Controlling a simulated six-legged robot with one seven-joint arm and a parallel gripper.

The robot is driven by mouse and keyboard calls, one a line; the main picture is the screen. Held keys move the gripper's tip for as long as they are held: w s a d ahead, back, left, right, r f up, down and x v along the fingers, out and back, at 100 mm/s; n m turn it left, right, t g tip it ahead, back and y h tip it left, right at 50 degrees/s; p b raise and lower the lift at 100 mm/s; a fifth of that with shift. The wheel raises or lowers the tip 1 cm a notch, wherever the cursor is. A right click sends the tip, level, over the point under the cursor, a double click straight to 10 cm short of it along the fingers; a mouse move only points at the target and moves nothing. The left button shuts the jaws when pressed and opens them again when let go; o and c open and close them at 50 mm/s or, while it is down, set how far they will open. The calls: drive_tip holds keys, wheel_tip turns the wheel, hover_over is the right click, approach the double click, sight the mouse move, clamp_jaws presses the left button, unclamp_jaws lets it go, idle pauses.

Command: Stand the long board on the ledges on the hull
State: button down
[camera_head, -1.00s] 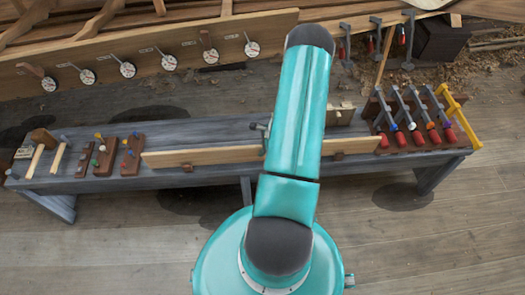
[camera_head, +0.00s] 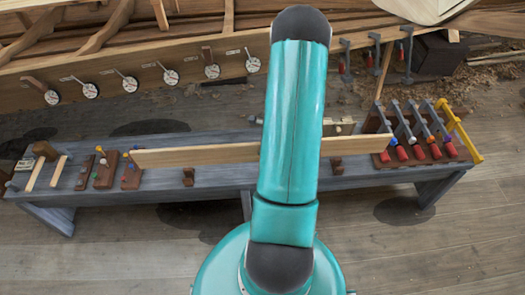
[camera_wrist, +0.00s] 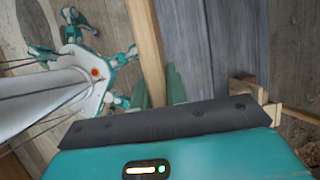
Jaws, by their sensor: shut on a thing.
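The long board (camera_head: 195,154) is a pale, narrow plank held level on edge above the grey bench, clear of two small brown rests (camera_head: 188,177). Both ends show past my arm. In the wrist view the board (camera_wrist: 146,45) runs down to my gripper (camera_wrist: 158,90), which is shut on it near its middle. In the head view my arm hides the gripper. The hull (camera_head: 300,42) is behind the bench. Two brown blocks (camera_head: 208,55) (camera_head: 34,80) stick out from its lower plank among round dials; they look like the ledges.
The grey bench (camera_head: 225,180) carries mallets (camera_head: 42,165) and tool blocks (camera_head: 106,170) at left. A rack of red-handled clamps (camera_head: 420,150) with a yellow piece stands at right. More clamps (camera_head: 374,50) hang by the hull. Floor shows between bench and hull.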

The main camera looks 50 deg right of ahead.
drive_tip(key=shift+r, duration=2.6)
